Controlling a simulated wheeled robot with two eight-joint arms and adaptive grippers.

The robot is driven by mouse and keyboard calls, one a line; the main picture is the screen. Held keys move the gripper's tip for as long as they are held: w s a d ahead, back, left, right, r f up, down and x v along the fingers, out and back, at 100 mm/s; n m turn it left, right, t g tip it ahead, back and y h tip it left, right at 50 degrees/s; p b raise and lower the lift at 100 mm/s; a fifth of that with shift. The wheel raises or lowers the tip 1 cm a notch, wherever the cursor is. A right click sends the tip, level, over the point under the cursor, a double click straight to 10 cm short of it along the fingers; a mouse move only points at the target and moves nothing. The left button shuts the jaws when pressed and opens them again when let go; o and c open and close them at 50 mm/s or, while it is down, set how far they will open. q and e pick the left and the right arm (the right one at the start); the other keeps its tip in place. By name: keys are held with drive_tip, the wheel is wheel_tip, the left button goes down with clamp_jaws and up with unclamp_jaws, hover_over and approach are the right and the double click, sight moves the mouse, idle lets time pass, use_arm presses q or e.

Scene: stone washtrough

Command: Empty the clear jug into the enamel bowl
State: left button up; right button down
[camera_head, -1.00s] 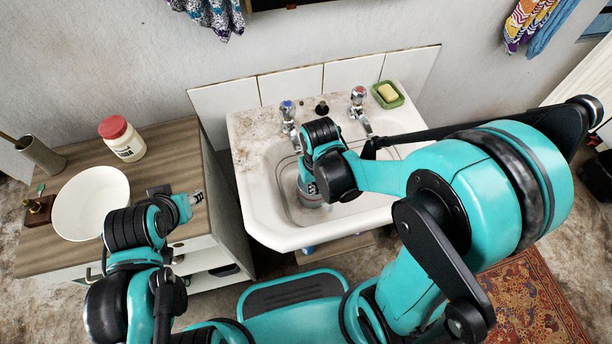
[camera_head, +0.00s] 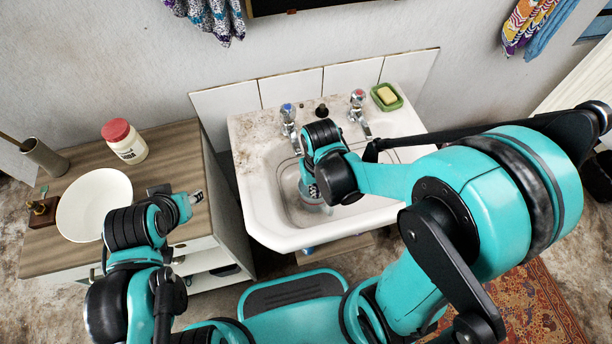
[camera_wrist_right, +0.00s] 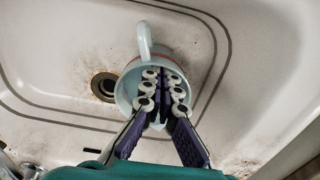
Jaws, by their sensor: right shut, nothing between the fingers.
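The clear jug (camera_head: 318,209) stands in the white sink basin, mostly hidden by my right gripper (camera_head: 312,190) in the head view. In the right wrist view the jug (camera_wrist_right: 127,88) looks pale and see-through, with a reddish band and a handle at the top. My right gripper's fingers (camera_wrist_right: 163,85) are together over its mouth; I cannot tell how far they reach inside. They hold nothing. The white enamel bowl (camera_head: 88,190) is on the wooden cabinet top at left. My left gripper (camera_head: 196,197) is over the cabinet's right part, right of the bowl; its jaw state is unclear.
The sink (camera_head: 265,236) has two taps (camera_head: 289,113) (camera_head: 358,100) at its back. A green soap dish (camera_head: 386,97) sits at its back right. A red-lidded jar (camera_head: 124,141), a cup-like holder (camera_head: 43,157) and a small brown object (camera_head: 42,211) are on the cabinet (camera_head: 160,160).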

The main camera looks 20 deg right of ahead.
wheel_tip(320, 180, up, 8)
drive_tip(key=p, duration=0.6)
drive_tip(key=shift+w+r, duration=0.15)
drive_tip(key=shift+w, duration=0.1)
drive_tip(key=shift+r, duration=0.1)
drive_tip(key=s+d+r+t, duration=0.1)
drive_tip(key=d+r+t, duration=0.1)
drive_tip(key=r, duration=0.4)
drive_tip(key=s+d+r+t, duration=0.1)
drive_tip(key=d+r+t, duration=0.1)
drive_tip(key=r+t, duration=0.3)
wheel_tip(320, 180, up, 2)
drive_tip(key=shift+d, duration=0.4)
drive_tip(key=shift+w, duration=0.2)
